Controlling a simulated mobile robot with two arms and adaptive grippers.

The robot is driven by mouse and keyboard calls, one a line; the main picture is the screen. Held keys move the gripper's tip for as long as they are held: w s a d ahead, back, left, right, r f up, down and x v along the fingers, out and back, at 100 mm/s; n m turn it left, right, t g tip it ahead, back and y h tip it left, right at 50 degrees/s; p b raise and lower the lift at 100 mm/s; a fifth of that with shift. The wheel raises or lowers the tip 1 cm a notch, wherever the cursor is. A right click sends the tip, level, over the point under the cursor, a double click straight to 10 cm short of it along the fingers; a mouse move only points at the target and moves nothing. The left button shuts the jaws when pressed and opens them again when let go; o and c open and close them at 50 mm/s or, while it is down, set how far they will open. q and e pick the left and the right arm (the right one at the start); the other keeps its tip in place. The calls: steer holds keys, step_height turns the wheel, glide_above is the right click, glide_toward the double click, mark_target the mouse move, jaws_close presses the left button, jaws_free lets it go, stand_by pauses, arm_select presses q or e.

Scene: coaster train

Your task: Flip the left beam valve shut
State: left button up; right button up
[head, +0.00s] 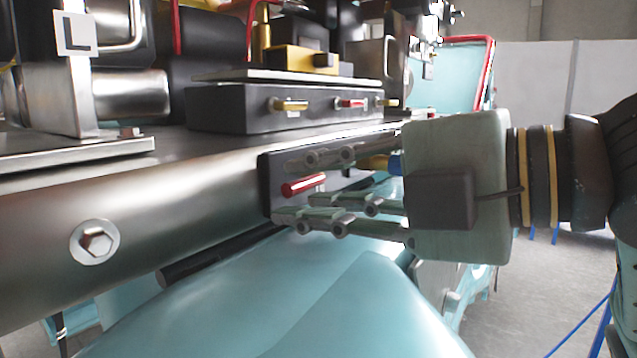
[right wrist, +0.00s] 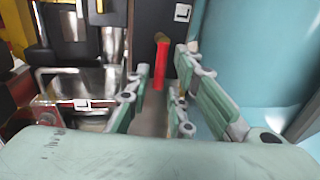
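A red valve handle (head: 304,184) sticks out from a black block (head: 267,182) on the side of the steel beam (head: 190,222). My right gripper (head: 285,189) is open around this handle, with one finger above it and one below. In the right wrist view the red handle (right wrist: 160,65) stands between the two fingertips (right wrist: 162,60), with gaps showing on both sides. The fingers hide part of the block. I cannot tell for sure from a label whether this is the left beam valve. My left gripper is not in view.
A dark box (head: 230,108) with yellow and red handles sits on top of the beam. A plate marked L (head: 75,32) stands at the upper left. A large teal curved body (head: 270,300) lies just below my right gripper. Open floor (head: 545,290) shows at the right.

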jaws_close()
steer(key=shift+r, duration=0.15)
steer(key=m+p, duration=0.1)
steer(key=r+m+p, duration=0.1)
steer(key=m, duration=0.1)
steer(key=shift+w+d+r+g+y+p, duration=0.1)
steer(key=shift+w+r+g+y+p, duration=0.1)
steer(key=shift+g+y+p, duration=0.15)
steer(key=m, duration=0.1)
steer(key=m+p, duration=0.1)
steer(key=r+m+g+y+p, duration=0.1)
steer(key=m, duration=0.1)
steer(key=shift+w+d, duration=0.3)
steer(key=shift+w, duration=0.05)
steer(key=m, duration=0.1)
steer(key=w+m+p, duration=0.1)
steer(key=m, duration=0.1)
steer(key=d+m+y+p, duration=0.1)
steer(key=shift+w+r+m, duration=0.2)
steer(key=shift+r+m, duration=0.2)
steer(key=shift+w+d+m+y+p, duration=0.2)
steer(key=shift+w+m+y+p, duration=0.1)
steer(key=shift+m, duration=0.7)
steer(key=shift+w+d+m+y+p, duration=0.15)
steer(key=shift+w+m+p, duration=0.1)
steer(key=shift+m, duration=0.75)
steer(key=shift+o, duration=1.7)
jaws_free()
